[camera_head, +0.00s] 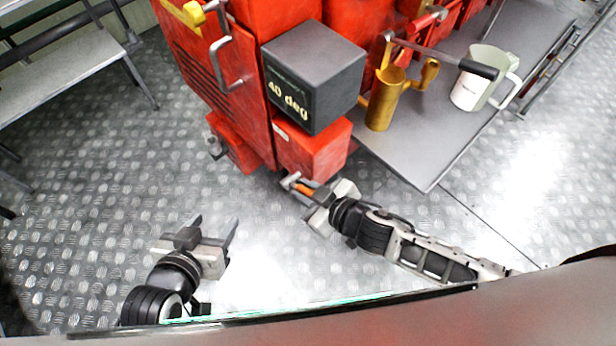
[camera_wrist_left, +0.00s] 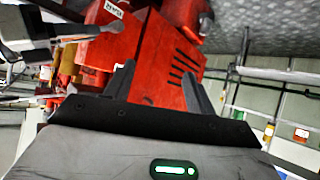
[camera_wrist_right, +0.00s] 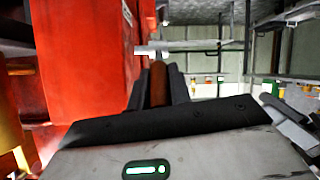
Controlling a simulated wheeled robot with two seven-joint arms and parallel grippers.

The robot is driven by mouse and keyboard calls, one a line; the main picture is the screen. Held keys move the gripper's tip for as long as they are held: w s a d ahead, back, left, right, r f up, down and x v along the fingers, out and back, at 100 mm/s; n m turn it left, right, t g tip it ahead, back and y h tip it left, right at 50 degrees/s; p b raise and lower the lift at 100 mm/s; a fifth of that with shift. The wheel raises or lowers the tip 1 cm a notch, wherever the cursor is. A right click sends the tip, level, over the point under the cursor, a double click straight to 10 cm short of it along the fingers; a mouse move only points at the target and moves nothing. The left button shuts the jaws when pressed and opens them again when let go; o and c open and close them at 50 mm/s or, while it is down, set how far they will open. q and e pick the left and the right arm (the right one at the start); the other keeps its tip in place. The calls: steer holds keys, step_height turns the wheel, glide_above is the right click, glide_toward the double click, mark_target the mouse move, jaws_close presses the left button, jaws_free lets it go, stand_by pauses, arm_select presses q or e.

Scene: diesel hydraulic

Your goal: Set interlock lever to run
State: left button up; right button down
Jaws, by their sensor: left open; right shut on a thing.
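A short lever with an orange-brown handle (camera_head: 304,189) and a pale metal end sits low at the corner of the red machine (camera_head: 313,151). I take it to be the interlock lever. My right gripper (camera_head: 308,193) is shut on this handle. In the right wrist view the brown handle (camera_wrist_right: 158,82) stands between the fingers, with a metal crosspiece just beyond it. The lever's mounting and any run mark are not readable. My left gripper (camera_head: 213,227) is open and empty over the floor, left of the right gripper. In the left wrist view its fingers are apart, facing the red machine (camera_wrist_left: 155,55).
A dark box (camera_head: 315,75) marked "40 deg" sits on the machine above the lever. A grey table (camera_head: 425,165) at right carries a brass vessel (camera_head: 383,105) and a pale mug (camera_head: 470,88). A black-handled crank (camera_head: 478,69) juts over it.

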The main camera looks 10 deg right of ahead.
steer(key=shift+w+a+r+g+p, duration=0.2)
steer(key=shift+r+g+p, duration=0.3)
steer(key=shift+p, duration=0.55)
arm_select(q)
steer(key=shift+s+a+r+p, duration=0.1)
steer(key=shift+a+r+p, duration=0.1)
steer(key=shift+r+p, duration=0.3)
steer(key=shift+s+a+r+p, duration=0.1)
steer(key=shift+a+r+p, duration=0.1)
steer(key=shift+r+p, duration=0.3)
arm_select(e)
steer(key=shift+h, duration=0.3)
arm_select(q)
steer(key=shift+r, duration=0.15)
arm_select(e)
steer(key=shift+w, duration=0.1)
steer(key=c, duration=1.3)
jaws_free()
steer(key=shift+f, duration=0.1)
arm_select(q)
steer(key=shift+a+r+g+y+p, duration=0.2)
steer(key=shift+r+g+y+p, duration=0.1)
steer(key=shift+p, duration=0.35)
arm_select(e)
steer(key=v, duration=1.6)
steer(key=shift+w+r, duration=0.15)
steer(key=shift+r, duration=0.05)
steer(key=shift+a, duration=0.1)
